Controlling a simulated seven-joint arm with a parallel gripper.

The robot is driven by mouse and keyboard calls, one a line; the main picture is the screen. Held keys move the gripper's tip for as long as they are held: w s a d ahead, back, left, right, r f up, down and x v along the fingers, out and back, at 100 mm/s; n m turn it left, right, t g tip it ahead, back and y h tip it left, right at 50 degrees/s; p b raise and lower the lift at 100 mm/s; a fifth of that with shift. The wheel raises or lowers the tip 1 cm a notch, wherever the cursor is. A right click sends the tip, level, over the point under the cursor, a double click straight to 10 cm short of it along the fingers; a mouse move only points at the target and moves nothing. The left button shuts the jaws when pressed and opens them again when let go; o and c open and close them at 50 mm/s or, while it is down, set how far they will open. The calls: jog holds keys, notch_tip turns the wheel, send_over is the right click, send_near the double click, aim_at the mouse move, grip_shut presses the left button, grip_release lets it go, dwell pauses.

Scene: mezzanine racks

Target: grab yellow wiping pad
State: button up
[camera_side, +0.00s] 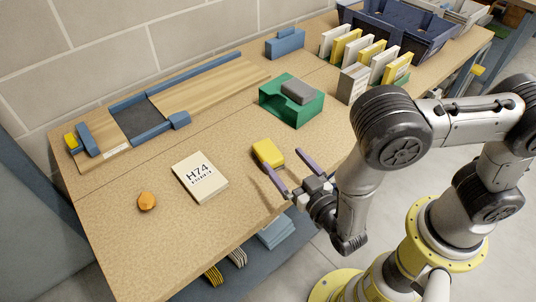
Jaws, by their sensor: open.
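The yellow wiping pad (268,152) lies on the tan worktop, a small rounded block right of the white H74 card. My gripper (283,172) is open just in front of the pad, low over the worktop near its front edge. Its two purple-grey fingers point toward the pad's side of the table. Nothing shows between the fingers. I cannot tell from this view whether a fingertip touches the pad. A second small yellow piece (72,140) sits at the far left end of the wooden board.
A green block with a grey piece (298,92) stands behind the pad. The H74 card (200,176) and an orange lump (147,201) lie to the left. A wooden board with blue rails (206,91) runs along the back. Upright white and yellow cards (398,68) stand at the right.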

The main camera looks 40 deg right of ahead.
aim_at(277, 163)
notch_tip(277, 163, down, 4)
jog(key=shift+f, duration=0.25)
jog(key=shift+w+f, duration=0.1)
jog(key=shift+w, duration=0.15)
jog(key=shift+x, duration=3.55)
jog(key=c, duration=1.4)
